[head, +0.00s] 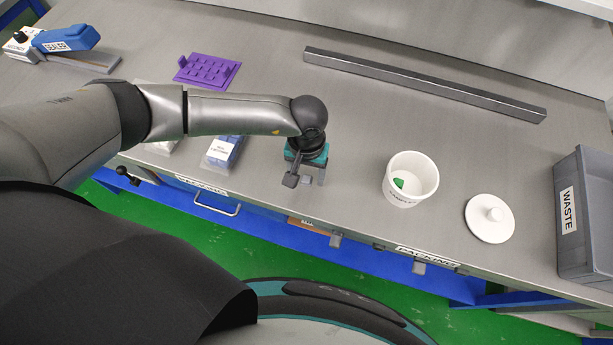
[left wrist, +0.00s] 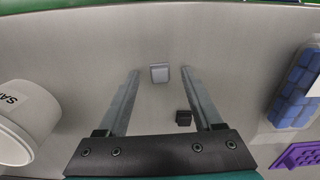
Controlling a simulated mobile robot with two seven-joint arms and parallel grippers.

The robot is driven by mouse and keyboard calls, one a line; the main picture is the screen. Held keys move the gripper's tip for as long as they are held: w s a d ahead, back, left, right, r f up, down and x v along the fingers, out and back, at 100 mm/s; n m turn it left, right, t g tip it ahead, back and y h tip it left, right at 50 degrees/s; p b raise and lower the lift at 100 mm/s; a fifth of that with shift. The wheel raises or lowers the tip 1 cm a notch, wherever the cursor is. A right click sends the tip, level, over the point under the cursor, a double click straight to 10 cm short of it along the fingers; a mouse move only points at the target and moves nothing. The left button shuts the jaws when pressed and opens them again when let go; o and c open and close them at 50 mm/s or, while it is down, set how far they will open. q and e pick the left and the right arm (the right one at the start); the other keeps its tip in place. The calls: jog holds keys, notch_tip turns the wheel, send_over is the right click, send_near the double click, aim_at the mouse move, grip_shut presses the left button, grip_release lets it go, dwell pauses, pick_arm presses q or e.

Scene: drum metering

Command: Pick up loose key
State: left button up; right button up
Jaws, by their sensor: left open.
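A small light-grey square piece (left wrist: 160,73), which looks like the loose key, lies on the grey bench in the left wrist view. It shows between the ends of my left gripper's two fingers, with a gap on both sides. A small black block (left wrist: 183,118) sits closer to the gripper's base, near the right finger. My left gripper (left wrist: 160,80) is open and empty, pointing down at the bench. In the head view my left gripper (head: 305,181) is over the bench near its front edge, and I cannot clearly pick out the key there. My right gripper is out of view.
A white tub (head: 397,196) with something green inside stands right of the gripper, beside a white lid (head: 482,227). A grey WASTE bin (head: 591,220) is far right. A blue-block pack (head: 222,152) and purple pegged plate (head: 207,71) are left. A metal bar (head: 420,84) lies behind.

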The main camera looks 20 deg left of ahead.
pick_arm(q)
jog(key=shift+f, duration=0.2)
grip_shut()
dwell(0.5)
